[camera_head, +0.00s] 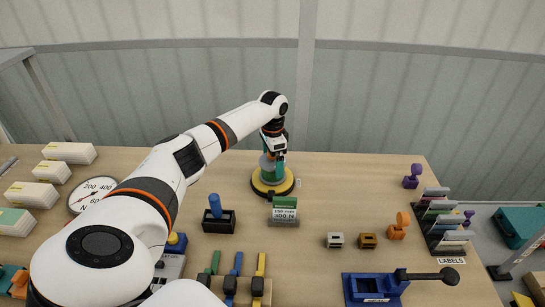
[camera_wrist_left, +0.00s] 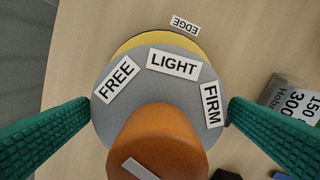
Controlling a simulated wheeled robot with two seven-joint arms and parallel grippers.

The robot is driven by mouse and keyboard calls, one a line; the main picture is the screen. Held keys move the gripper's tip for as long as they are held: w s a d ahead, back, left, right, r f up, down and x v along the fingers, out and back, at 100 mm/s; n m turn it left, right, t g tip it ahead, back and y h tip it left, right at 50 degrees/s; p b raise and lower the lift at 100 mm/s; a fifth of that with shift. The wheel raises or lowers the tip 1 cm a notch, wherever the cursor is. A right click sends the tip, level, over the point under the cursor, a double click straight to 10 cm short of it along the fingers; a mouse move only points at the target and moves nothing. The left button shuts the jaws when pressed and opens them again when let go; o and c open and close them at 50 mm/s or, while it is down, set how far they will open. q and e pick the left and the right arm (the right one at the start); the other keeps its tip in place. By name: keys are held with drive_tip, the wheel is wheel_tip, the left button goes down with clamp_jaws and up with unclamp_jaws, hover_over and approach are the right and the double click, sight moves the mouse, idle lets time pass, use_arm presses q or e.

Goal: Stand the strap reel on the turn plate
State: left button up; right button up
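The turn plate (camera_head: 287,187) is a round yellow disc with a dark rim on the table's middle; its yellow edge (camera_wrist_left: 125,45) shows in the left wrist view. The strap reel (camera_head: 267,171) stands upright over the plate. From above, its grey round top (camera_wrist_left: 140,90) bears FREE, LIGHT and FIRM labels and a rounded orange part (camera_wrist_left: 165,135). My left gripper (camera_head: 274,153) points down, its green fingers against opposite sides of the reel. Whether the reel's underside touches the plate is hard to tell. My right gripper is out of view.
A 300 N block (camera_head: 284,215) stands close, front right of the plate. A dark holder with a blue roll (camera_head: 218,220) is front left. A label rack (camera_head: 440,225) and a blue lever tool (camera_head: 375,288) are at right. Table behind the plate is clear.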

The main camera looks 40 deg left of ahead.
use_arm(q)
wheel_tip(320, 180, up, 12)
drive_tip(key=shift+r+b, duration=0.1)
drive_tip(key=shift+b, duration=0.8)
